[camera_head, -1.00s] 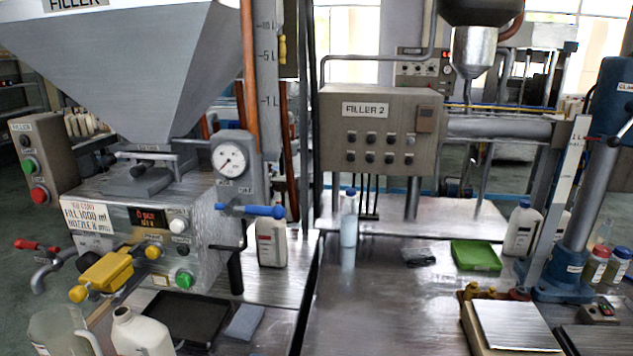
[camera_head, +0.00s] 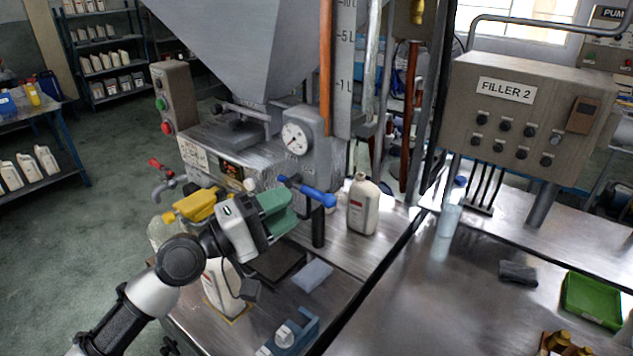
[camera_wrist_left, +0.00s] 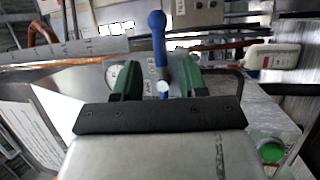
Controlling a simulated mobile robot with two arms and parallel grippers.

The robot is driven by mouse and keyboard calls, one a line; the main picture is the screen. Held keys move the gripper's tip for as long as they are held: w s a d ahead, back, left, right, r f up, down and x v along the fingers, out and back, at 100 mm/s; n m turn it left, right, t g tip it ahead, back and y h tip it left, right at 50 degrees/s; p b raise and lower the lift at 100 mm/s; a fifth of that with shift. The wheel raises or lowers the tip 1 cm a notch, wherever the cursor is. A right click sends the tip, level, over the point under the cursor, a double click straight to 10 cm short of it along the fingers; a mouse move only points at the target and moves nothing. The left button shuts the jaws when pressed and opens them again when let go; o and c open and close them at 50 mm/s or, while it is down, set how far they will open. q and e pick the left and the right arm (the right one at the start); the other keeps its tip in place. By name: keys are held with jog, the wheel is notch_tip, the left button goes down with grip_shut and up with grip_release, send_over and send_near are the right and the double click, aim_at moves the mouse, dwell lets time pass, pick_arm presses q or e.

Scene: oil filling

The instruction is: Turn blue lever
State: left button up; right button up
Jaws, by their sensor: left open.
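The blue lever (camera_head: 308,191) sticks out to the right from the filler machine, below its round gauge, and ends in a rounded knob. My left gripper (camera_head: 284,209) has green fingers and is open just in front of and below the lever in the head view. In the left wrist view, the blue lever (camera_wrist_left: 158,42) shows between the two spread fingers of the left gripper (camera_wrist_left: 156,70), with its pale pivot end low between them. I cannot tell whether either finger touches it. My right gripper is not in view.
A white bottle (camera_head: 363,206) stands right of the lever. Another white bottle (camera_head: 222,290) stands below my wrist. A blue-grey fixture (camera_head: 292,335) sits at the front edge. The middle tabletop (camera_head: 420,300) is mostly clear.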

aim_at(311, 197)
pick_arm(q)
jog(key=p+x, duration=0.1)
jog(key=x, duration=0.4)
jog(key=shift+s+d+r, duration=0.1)
jog(key=shift+d+r, duration=0.05)
jog(key=shift+d, duration=0.05)
jog(key=shift+w+d+p, duration=0.3)
jog(key=shift+d+p, duration=0.1)
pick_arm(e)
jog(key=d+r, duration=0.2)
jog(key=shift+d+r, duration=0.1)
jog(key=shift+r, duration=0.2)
pick_arm(q)
grip_shut()
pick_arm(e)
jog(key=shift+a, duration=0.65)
